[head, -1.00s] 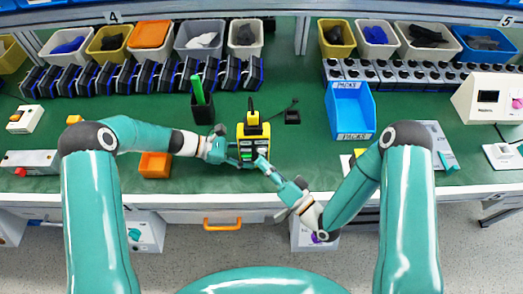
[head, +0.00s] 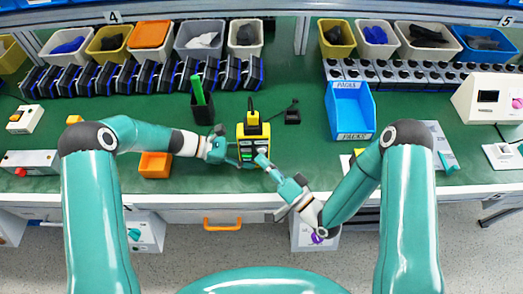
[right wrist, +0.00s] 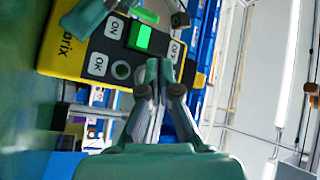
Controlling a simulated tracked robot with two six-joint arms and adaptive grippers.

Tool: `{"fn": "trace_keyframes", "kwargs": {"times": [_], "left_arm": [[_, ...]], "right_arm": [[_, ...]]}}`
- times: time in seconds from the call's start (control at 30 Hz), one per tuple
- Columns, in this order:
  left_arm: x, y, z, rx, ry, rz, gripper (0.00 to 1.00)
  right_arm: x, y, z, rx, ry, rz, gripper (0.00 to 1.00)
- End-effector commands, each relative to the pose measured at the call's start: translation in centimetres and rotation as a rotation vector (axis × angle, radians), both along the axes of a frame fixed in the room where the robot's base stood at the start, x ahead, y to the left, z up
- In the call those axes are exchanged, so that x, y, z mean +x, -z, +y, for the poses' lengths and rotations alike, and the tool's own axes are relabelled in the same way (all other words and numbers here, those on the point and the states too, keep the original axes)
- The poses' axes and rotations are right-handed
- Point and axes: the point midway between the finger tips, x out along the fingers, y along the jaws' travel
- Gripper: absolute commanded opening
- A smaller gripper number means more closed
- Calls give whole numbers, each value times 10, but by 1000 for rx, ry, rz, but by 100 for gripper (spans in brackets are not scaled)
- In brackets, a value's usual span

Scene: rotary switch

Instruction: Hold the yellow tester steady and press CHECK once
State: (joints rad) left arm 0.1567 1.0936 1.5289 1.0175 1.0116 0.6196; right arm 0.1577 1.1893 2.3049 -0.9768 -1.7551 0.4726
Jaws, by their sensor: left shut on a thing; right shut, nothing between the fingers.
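The yellow tester (head: 253,131) with a dark face stands near the front of the green bench in the head view. My left gripper (head: 232,152) is shut on its left side. In the right wrist view the tester (right wrist: 65,42) shows a lit green panel (right wrist: 143,38), white labels reading ON, OK and OFF, and a round button (right wrist: 121,71). No CHECK label is readable. My right gripper (head: 263,160) is shut and empty at the tester's lower right face. Its fingertips (right wrist: 160,75) are close to the face; I cannot tell whether they touch.
A black cup (head: 202,107) with a green stick stands behind my left gripper. An orange bin (head: 155,165) is to the left and a blue PACKS bin (head: 350,110) to the right. A small black block (head: 292,117) with a cable lies right of the tester.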

Motion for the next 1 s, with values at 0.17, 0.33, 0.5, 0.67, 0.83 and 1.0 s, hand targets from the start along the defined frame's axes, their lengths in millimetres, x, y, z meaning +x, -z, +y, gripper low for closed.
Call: {"fn": "trace_keyframes", "kwargs": {"times": [0.17, 0.33, 0.5, 0.67, 0.83, 1.0], "left_arm": [[-1, 0, 0, 0, 1, 0, 13], [-1, 0, 0, 0, 1, 0, 13], [-1, 0, 0, 0, 1, 0, 13], [-1, 0, 0, 0, 1, 0, 13], [-1, 0, 0, 0, 1, 0, 13], [-1, 0, 0, 0, 1, 0, 13]], "right_arm": [[0, 0, 0, 0, 0, 0, 0], [1, 0, 0, 0, 0, 0, 0], [3, 0, 0, -1, 0, -1, 0], [5, 0, 0, -1, 0, -1, 0], [7, 0, 0, -1, 0, -1, 0], [9, 0, 0, 0, 1, -1, 0]]}}
